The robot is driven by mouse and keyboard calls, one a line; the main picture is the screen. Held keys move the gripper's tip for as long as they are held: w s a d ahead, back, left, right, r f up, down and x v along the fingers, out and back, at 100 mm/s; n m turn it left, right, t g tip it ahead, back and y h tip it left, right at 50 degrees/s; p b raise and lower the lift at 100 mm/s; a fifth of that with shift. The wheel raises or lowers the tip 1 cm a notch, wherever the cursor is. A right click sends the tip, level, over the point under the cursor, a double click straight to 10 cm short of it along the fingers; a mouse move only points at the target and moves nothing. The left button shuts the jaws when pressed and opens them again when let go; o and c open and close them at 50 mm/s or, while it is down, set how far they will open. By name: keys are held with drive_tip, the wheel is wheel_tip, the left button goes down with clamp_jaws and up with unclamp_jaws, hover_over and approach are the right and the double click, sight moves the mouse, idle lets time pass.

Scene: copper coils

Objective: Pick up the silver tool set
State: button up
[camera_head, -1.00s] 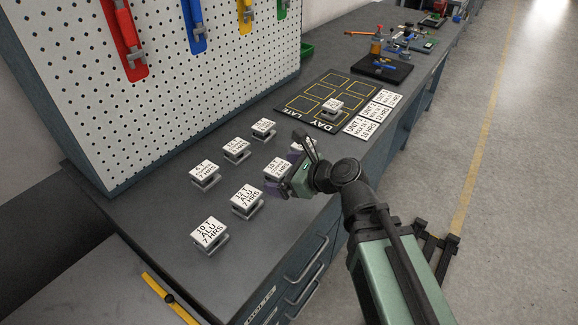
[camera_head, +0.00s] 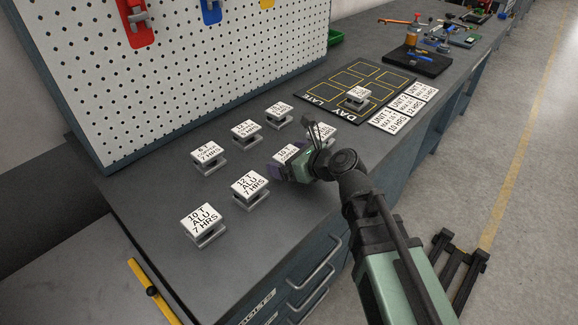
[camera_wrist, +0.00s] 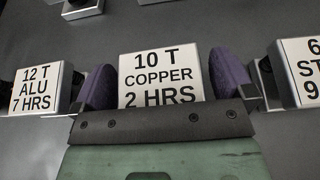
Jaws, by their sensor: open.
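I see no thing that is plainly a silver tool set. Several silver-grey blocks with white labels stand in two rows on the bench. The block labelled 10 T COPPER 2 HRS (camera_wrist: 155,72) lies between my gripper's two purple fingers in the wrist view; its label also shows in the head view (camera_head: 286,153). My gripper (camera_head: 283,169) is open, low over the front row, with a finger on each side of that block. I cannot tell whether the fingers touch it. The 12 T ALU block (camera_head: 249,187) stands to its left, also in the wrist view (camera_wrist: 38,88).
The 10 T ALU block (camera_head: 203,222) is nearest. Back-row blocks include the 6 T one (camera_head: 208,154). A black mat with yellow squares (camera_head: 342,84) holds one block (camera_head: 358,96). A pegboard (camera_head: 200,75) stands behind. The bench's front left is clear.

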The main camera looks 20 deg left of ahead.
sight(289, 154)
drive_tip(key=shift+r, duration=0.1)
drive_tip(key=shift+c, duration=0.2)
drive_tip(key=c, duration=1.2)
wheel_tip(289, 154, up, 20)
drive_tip(key=p, duration=2)
drive_tip(key=shift+w, duration=0.1)
